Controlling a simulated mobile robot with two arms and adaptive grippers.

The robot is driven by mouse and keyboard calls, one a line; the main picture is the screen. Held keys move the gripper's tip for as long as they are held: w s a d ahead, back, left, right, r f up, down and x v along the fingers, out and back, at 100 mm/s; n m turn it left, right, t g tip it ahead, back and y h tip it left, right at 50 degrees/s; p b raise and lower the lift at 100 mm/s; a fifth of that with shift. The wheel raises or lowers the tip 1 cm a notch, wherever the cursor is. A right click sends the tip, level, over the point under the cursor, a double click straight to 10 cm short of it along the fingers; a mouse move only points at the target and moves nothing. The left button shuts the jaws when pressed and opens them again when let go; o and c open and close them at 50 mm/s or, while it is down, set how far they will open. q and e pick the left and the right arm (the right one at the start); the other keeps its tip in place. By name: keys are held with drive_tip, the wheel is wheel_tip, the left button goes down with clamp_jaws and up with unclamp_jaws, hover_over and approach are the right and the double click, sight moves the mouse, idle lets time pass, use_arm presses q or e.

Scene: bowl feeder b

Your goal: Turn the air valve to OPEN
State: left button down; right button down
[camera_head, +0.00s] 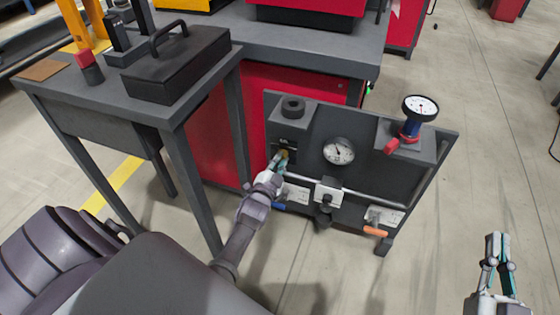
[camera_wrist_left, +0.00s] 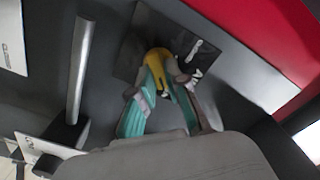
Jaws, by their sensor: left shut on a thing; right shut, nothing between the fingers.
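A small yellow valve handle (camera_wrist_left: 157,62) sits on a dark square plate (camera_wrist_left: 135,45) with white lettering too blurred to read. It also shows in the head view (camera_head: 284,153), on the upper left of the grey panel (camera_head: 372,178). My left gripper (camera_head: 281,161) reaches the panel and is shut on the yellow handle; the fingers (camera_wrist_left: 166,84) lie on both sides of it in the left wrist view. The handle's lower part is hidden between the fingers. My right gripper (camera_head: 497,243) is shut and empty, away from the panel over the floor at the right.
The panel also bears a round gauge (camera_head: 339,151), a blue lever (camera_head: 279,206), an orange lever (camera_head: 376,232), a red handle (camera_head: 391,146) and a long pipe (camera_head: 375,198). A grey table (camera_head: 60,92) with a black case (camera_head: 177,66) stands left. Floor at right is clear.

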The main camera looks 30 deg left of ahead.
use_arm(q)
drive_tip(key=c, duration=1.2)
unclamp_jaws()
drive_tip(key=shift+o, duration=0.2)
drive_tip(key=shift+s, duration=0.1)
drive_tip(key=v, duration=1.2)
